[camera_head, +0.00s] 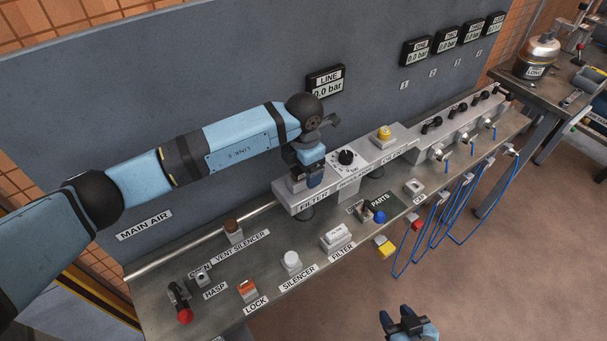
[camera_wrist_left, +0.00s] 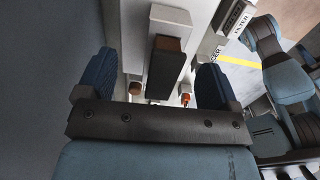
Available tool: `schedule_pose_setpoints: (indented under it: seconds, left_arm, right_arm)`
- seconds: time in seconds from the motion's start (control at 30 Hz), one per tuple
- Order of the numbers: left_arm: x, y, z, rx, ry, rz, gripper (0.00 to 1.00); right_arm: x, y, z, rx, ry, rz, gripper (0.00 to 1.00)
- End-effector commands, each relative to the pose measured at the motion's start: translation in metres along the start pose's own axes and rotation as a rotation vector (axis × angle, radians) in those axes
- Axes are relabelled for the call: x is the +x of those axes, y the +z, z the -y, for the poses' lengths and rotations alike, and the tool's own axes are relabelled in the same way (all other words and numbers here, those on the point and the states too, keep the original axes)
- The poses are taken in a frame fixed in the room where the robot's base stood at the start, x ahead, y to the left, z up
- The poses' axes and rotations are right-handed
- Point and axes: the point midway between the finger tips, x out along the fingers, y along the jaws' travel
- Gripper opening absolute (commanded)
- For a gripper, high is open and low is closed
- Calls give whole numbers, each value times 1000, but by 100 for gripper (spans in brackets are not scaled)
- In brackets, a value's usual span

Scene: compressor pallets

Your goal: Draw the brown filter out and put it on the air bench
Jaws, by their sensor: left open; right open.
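The brown filter (camera_wrist_left: 167,44) shows in the left wrist view as a brown block below a pale housing, between my left fingers. My left gripper (camera_wrist_left: 155,80) is open around it with gaps on both sides. In the head view my left gripper (camera_head: 308,178) is at the unit labelled FILTER (camera_head: 312,199) and hides the brown filter there. The air bench (camera_head: 205,258) is a grey metal top below that unit. My right gripper (camera_head: 404,320) is open and empty at the bottom of the head view, in front of the bench.
On the bench a white block (camera_head: 335,234) stands by a FILTER label, with a white silencer (camera_head: 291,261), an orange lock (camera_head: 247,290), a brown-topped vent silencer (camera_head: 233,229) and a red-knobbed lever (camera_head: 181,302). Blue hoses (camera_head: 436,232) hang at the right. Bare metal lies between these parts.

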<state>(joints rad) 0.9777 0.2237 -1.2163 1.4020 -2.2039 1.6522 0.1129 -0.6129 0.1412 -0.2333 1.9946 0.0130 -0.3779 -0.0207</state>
Motion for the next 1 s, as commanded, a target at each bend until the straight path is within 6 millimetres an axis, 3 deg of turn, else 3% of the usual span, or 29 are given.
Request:
schedule_pose_setpoints:
  seconds: [1.0]
  left_arm:
    - [0,0,0,1,0,0,86]
  right_arm:
    - [3,6,1,2,-1,3,43]
